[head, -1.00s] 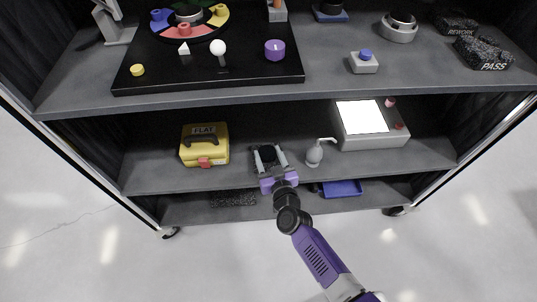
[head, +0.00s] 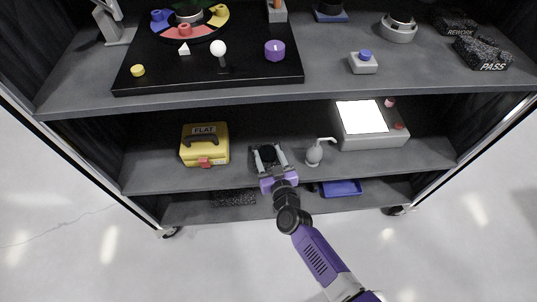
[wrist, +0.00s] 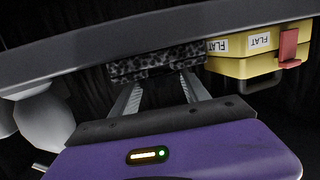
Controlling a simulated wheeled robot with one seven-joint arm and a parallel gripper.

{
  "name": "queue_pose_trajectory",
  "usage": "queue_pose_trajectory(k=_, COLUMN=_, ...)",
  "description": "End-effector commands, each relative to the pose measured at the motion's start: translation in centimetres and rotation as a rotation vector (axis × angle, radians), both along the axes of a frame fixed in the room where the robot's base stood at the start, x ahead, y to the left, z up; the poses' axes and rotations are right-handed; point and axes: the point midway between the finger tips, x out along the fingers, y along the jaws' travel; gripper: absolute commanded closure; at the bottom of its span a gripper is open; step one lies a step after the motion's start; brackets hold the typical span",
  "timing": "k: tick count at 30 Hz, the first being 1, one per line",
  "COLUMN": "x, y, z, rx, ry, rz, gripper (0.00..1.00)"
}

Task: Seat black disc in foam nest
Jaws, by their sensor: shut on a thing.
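My gripper (head: 268,155) reaches over the middle shelf, its two pale fingers on either side of a dark round piece, apparently the black disc (head: 268,153). The fingers are shut on it. In the wrist view, which is upside down, the fingers run from the purple gripper body to a black speckled block (wrist: 155,62), which looks like foam. The disc cannot be made out separately there, and I cannot tell how it sits relative to the block. Another black speckled foam piece (head: 233,198) lies on the bottom shelf, left of my gripper.
A yellow case marked FLAT (head: 204,146) stands left of my gripper. A grey rounded bottle with a spout (head: 315,153) stands close on the right, then a box with a bright panel (head: 372,128). A blue tray (head: 342,188) is below.

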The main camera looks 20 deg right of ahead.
Motion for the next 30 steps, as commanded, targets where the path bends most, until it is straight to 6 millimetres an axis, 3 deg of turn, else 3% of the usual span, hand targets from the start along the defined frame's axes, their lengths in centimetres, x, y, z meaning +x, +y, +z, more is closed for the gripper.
queue_pose_trajectory(k=30, x=0.02, y=0.01, z=-0.78, rx=0.0, ry=-0.001, rz=0.0, gripper=0.9)
